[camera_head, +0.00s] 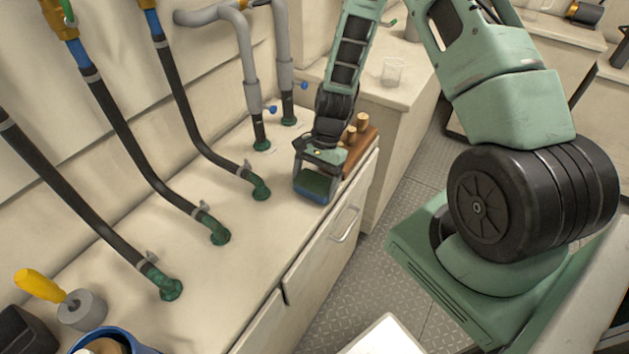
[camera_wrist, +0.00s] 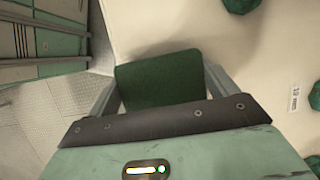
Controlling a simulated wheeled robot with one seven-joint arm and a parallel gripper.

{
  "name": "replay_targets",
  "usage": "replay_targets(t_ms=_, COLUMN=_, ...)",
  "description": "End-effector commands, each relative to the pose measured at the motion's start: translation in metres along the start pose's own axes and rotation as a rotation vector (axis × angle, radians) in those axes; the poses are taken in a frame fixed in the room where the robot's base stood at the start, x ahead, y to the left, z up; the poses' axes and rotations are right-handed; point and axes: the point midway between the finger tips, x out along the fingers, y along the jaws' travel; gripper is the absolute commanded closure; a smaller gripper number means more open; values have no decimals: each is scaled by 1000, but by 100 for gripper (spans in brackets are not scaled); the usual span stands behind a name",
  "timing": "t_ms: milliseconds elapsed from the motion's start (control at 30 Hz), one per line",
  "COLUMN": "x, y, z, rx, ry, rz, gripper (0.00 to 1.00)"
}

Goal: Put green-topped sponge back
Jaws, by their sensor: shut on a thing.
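The green-topped sponge (camera_head: 316,184) has a dark green upper face and a blue lower part. It is between the fingers of my gripper (camera_head: 317,178), near the front edge of the counter (camera_head: 210,270). In the wrist view the sponge's green face (camera_wrist: 160,78) fills the space between the two grey fingers of my gripper (camera_wrist: 160,88), one on each side. My gripper is shut on it and points down. I cannot tell whether the sponge's underside touches the counter.
A brown wooden block with pegs (camera_head: 361,137) stands just behind my gripper. Black hoses (camera_head: 122,170) rise from green fittings along the counter. A blue container (camera_head: 112,338), grey cylinder (camera_head: 82,309) and yellow handle (camera_head: 38,284) are at lower left. The counter's front middle is clear.

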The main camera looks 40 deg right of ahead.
Motion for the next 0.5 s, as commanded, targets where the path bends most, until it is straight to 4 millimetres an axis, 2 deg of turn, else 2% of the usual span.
replay_targets(t_ms=100, x=4, y=0, z=-2, rx=0, ry=0, rz=1, gripper=39)
replay_targets(t_ms=133, x=3, y=0, z=-1, rx=0, ry=0, rz=0, gripper=7)
replay_targets(t_ms=167, x=3, y=0, z=-1, rx=0, ry=0, rz=0, gripper=0)
replay_targets(t_ms=367, x=2, y=0, z=-1, rx=0, ry=0, rz=0, gripper=0)
replay_targets(t_ms=500, x=-5, y=0, z=0, rx=0, ry=2, rz=-1, gripper=0)
